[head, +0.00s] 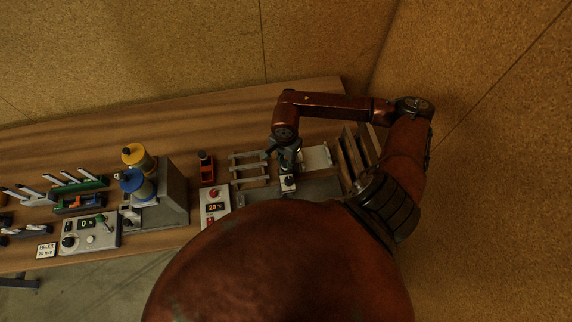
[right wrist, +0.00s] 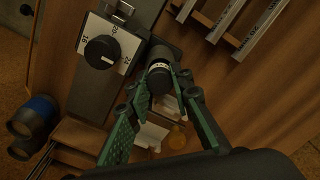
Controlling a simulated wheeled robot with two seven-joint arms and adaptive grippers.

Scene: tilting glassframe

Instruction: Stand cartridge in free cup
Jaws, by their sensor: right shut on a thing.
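My right gripper (head: 288,170) is over the right part of the bench, beside a grey device with a small dial. In the right wrist view its green fingers (right wrist: 160,85) are closed around a dark cylinder (right wrist: 159,76) with a pale band, which seems to be the cartridge. The cylinder stands close to the white dial plate (right wrist: 121,39); I cannot tell whether they touch. In the head view my gripper and arm hide most of it. No free cup can be made out clearly. My left gripper is in neither view.
The bench (head: 150,120) holds a grey machine with yellow (head: 133,155) and blue (head: 131,180) spools, a control box (head: 215,203), a red-and-black item (head: 206,168), a grey rack (head: 248,167) and a pale plate (head: 316,157). The bench's back strip is clear; a cork-coloured wall stands at right.

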